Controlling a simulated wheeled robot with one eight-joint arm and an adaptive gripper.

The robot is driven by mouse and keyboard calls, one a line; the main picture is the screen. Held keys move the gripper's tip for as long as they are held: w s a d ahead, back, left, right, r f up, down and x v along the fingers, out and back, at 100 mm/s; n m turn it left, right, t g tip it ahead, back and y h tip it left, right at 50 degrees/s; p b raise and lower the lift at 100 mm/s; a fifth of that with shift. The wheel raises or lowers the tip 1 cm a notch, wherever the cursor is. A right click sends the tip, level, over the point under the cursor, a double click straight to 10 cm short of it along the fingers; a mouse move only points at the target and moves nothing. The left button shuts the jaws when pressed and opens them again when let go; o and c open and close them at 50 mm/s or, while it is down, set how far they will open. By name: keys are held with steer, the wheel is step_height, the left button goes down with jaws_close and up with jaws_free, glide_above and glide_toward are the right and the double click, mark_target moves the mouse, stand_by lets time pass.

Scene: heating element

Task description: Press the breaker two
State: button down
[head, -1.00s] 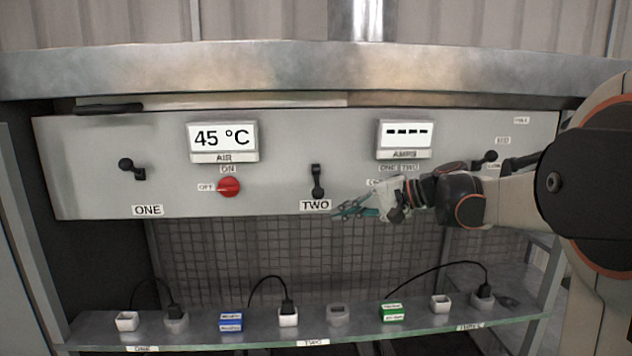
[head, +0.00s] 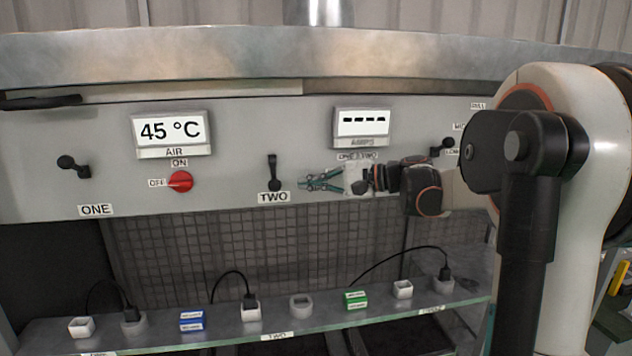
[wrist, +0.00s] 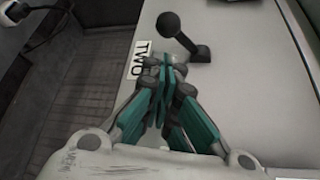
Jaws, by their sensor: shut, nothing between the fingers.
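The breaker two (head: 274,172) is a black lever with a round knob on the grey panel, above the label TWO (head: 273,197).
A red knob (head: 180,181) and the 45 °C display (head: 171,130) are left of the lever. The amps display (head: 362,126) is above my gripper. Another lever (head: 73,165) stands above ONE. A glass shelf (head: 230,336) below holds sockets, plugs and small boxes.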

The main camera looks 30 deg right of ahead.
mark_target(287, 185)
steer(key=p+x, duration=0.1)
steer(key=x, duration=0.5)
steer(key=shift+w+a, duration=0.15)
steer(key=shift+s+r+m+g, duration=0.25)
steer(key=shift+s+m+g, duration=0.15)
steer(key=shift+m, duration=0.2)
stand_by(0.3)
steer(key=shift+s+a+r+m+g+p, duration=0.15)
steer(key=shift+s+r+m+g+p, duration=0.2)
steer(key=shift+r+m+g, duration=0.55)
steer(key=shift+s+a+r+m+g+p, duration=0.15)
steer(key=shift+s+r+m+g+p, duration=0.2)
steer(key=shift+r+m+g, duration=0.5)
steer(key=shift+s+a+r+m+g+p, duration=0.15)
steer(key=shift+s+r+m+g+p, duration=0.15)
steer(key=shift+r+m+g, duration=0.6)
steer(key=shift+r, duration=0.2)
